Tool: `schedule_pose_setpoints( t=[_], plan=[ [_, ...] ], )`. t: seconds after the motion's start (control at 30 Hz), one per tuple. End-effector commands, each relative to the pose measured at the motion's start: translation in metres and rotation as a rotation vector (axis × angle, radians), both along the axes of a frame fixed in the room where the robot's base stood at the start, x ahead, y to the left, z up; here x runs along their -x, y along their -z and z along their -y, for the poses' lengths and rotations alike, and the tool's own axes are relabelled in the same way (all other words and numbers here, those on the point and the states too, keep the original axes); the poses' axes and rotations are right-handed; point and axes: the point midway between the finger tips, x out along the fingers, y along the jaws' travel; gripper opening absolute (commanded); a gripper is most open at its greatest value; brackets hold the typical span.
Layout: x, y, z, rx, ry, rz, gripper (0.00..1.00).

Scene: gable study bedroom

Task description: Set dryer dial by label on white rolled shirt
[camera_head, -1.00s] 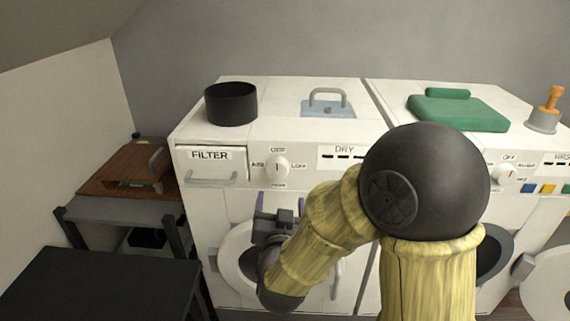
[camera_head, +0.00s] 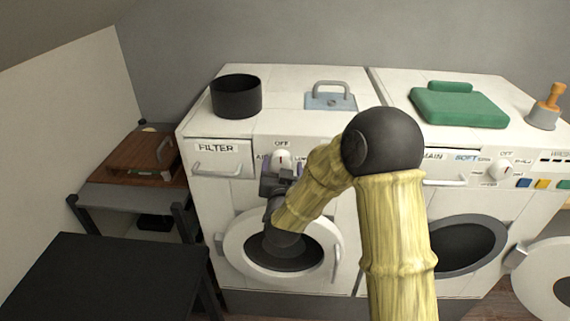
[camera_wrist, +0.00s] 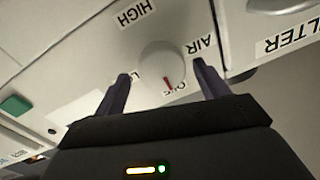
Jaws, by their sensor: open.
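The dryer's white round dial (camera_head: 281,158) sits on the front panel of the left machine (camera_head: 215,130), with OFF printed above it. The wrist view shows the dial (camera_wrist: 162,66) upside down, ringed by AIR, HIGH, OFF and a partly hidden LO label. Its red pointer is toward OFF. My gripper (camera_head: 283,169) is open in front of the dial. In the wrist view one finger of my gripper (camera_wrist: 162,80) is on each side of the knob, with visible gaps. Whether the tips reach the panel is unclear. No white rolled shirt is identifiable.
A FILTER drawer (camera_head: 221,158) with a handle is left of the dial. A black pot (camera_head: 236,97) stands on the dryer. A second machine (camera_head: 440,180) with its own dial (camera_head: 499,170) is to the right. A black table (camera_head: 105,275) stands front left.

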Motion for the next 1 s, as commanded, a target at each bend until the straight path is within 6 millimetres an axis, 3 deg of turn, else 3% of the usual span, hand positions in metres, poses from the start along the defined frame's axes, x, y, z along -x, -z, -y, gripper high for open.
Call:
schedule_pose_setpoints(
  t=[0.33,0.57,0.6,0.63,1.0],
  plan=[
    [-0.002,0.0,-0.009,-0.001,-0.015,-0.001,0.71],
    [-0.001,0.0,-0.011,-0.001,-0.019,-0.001,0.29],
    [-0.001,0.0,-0.01,-0.001,-0.018,-0.001,0.29],
    [-0.003,0.0,0.008,0.001,-0.003,-0.001,0.29],
    [-0.004,0.003,0.0,-0.053,0.0,0.002,0.29]
  ],
)
